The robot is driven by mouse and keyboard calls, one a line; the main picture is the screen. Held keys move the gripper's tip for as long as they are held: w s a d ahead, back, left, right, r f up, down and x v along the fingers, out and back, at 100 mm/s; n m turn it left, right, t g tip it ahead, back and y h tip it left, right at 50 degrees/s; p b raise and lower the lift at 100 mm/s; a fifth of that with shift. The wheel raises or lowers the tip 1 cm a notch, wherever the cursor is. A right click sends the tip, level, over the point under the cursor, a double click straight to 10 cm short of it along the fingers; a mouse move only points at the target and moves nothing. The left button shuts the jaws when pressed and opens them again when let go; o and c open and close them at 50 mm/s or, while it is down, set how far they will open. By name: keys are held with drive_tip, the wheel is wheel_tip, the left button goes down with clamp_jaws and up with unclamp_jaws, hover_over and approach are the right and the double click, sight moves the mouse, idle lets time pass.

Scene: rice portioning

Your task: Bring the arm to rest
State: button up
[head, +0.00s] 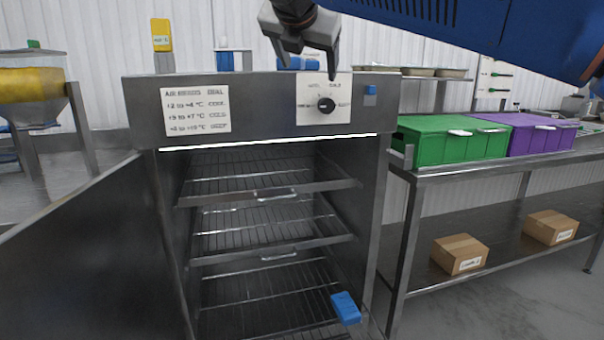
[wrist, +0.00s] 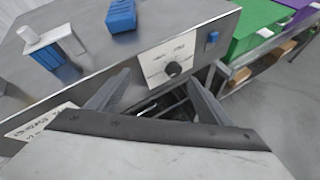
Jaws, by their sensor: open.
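My gripper (head: 302,50) hangs at the top middle of the head view, in front of and above the cabinet's dial panel. Its fingers are apart and nothing is between them. In the wrist view my gripper (wrist: 155,90) shows two spread fingers, with the dial plate beyond them. My blue arm link (head: 470,25) reaches in from the upper right of the head view. The steel cabinet (head: 240,95) stands below with its door (head: 80,250) swung open to the left. The black dial (head: 326,105) sits on a white plate and also shows in the wrist view (wrist: 173,68).
Wire shelves (head: 262,192) fill the cabinet; a blue block (head: 345,307) lies low inside. Blue items (wrist: 121,15) stand on its top. A green crate (head: 450,140) and a purple crate (head: 540,135) rest on the right bench, with cardboard boxes (head: 460,255) below. A hopper (head: 35,85) stands left.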

drive_tip(key=s+d+f+m+g, duration=0.2)
drive_tip(key=s+d+f+m, duration=0.25)
drive_tip(key=d+f, duration=0.3)
drive_tip(key=s+d+f+m+g, duration=0.1)
drive_tip(key=s+d+f+m, duration=0.2)
drive_tip(key=d+f+m, duration=0.35)
drive_tip(key=s+d+f+m+g, duration=0.2)
drive_tip(key=s+d+f+m, duration=0.15)
drive_tip(key=d+f, duration=0.5)
drive_tip(key=s+d+f+m+g+y, duration=0.1)
drive_tip(key=s+d+f+m, duration=0.1)
drive_tip(key=s+f+m, duration=0.6)
drive_tip(key=s+d+f+m+g+y, duration=0.1)
drive_tip(key=s+d+f+m, duration=0.2)
drive_tip(key=s+f+m, duration=0.5)
wheel_tip(320, 180, down, 9)
drive_tip(key=shift+s+d+f, duration=0.1)
drive_tip(key=shift+s+d, duration=0.05)
drive_tip(key=shift+s, duration=0.65)
